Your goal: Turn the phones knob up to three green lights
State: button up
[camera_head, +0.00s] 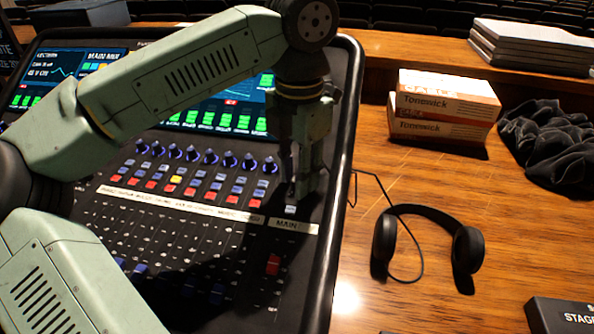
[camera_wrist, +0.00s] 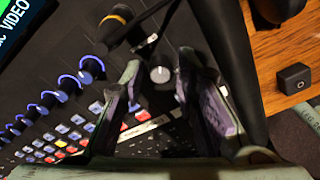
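In the wrist view a small knob with a pale grey top (camera_wrist: 160,75) stands on the dark mixing desk between my fingers. I cannot read a label beside it, so I cannot tell for sure that it is the phones knob. My gripper (camera_wrist: 160,62) is open, with one finger on each side of that knob and gaps showing. In the head view my gripper (camera_head: 300,188) points down at the right side of the mixing desk (camera_head: 345,95), above the MAIN strip, and hides the knob. No row of green level lights can be made out beside the knob.
A knob with an orange ring (camera_wrist: 113,19) and a row of blue-ringed knobs (camera_wrist: 91,66) lie to the left. Headphones (camera_head: 428,212) with a cable lie on the wooden table, with stacked boxes (camera_head: 445,100) and a black cloth (camera_head: 550,140) behind.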

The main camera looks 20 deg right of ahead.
jog(key=shift+o, duration=0.8)
notch_tip(320, 180, up, 12)
jog(key=shift+s+d, duration=0.1)
dwell(0.3)
